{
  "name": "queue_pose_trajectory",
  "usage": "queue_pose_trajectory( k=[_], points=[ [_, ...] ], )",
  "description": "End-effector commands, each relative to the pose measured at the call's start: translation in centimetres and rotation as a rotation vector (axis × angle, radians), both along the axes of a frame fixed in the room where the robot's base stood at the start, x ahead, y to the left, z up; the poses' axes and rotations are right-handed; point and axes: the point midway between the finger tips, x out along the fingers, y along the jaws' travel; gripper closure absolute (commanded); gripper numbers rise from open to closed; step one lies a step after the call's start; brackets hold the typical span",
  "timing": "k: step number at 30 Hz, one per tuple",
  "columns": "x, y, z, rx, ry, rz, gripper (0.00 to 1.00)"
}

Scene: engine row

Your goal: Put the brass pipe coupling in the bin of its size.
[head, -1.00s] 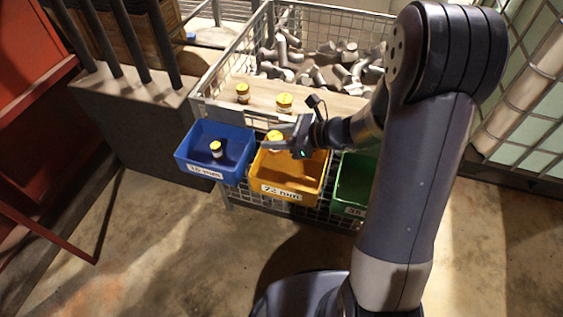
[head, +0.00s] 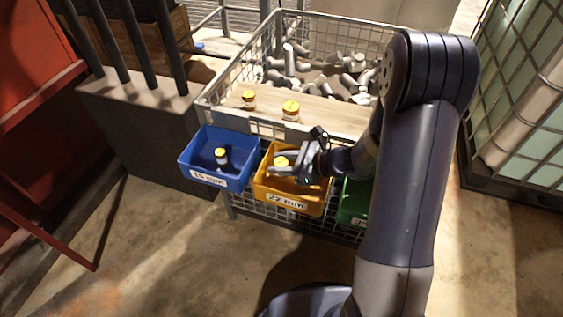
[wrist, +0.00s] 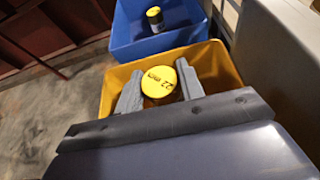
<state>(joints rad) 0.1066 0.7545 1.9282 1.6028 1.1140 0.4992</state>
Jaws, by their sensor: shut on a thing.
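My gripper (head: 282,170) is shut on a pipe coupling with a yellow cap (head: 281,161). In the wrist view the cap (wrist: 158,82) reads "22 mm" and sits between the two grey fingers (wrist: 158,94). The cap hides most of the coupling's body. My gripper holds it inside the mouth of the yellow bin (head: 290,203), labelled "22 mm", which also shows in the wrist view (wrist: 215,62). I cannot tell whether the coupling touches the bin's floor.
The blue bin (head: 207,178), labelled 15 mm, holds another yellow-capped coupling (head: 222,158). A green bin (head: 350,206) is partly hidden by my arm. Two yellow-capped couplings (head: 291,110) (head: 249,99) stand on a wooden board (head: 330,118). Behind is a wire crate of grey fittings (head: 350,80).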

Motion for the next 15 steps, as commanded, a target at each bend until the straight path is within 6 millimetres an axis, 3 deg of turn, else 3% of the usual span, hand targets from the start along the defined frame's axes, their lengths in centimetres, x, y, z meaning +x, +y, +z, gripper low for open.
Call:
queue_pose_trajectory(
  k=[9, 10, 15],
  points=[
    [0.01, 0.0, -0.67, 0.001, 0.0, 0.0, 0.91],
    [0.0, 0.0, -0.7, 0.0, 0.0, 0.0, 0.62],
    [0.0, 0.0, -0.69, 0.0, 0.0, 0.0, 0.48]
  ],
)
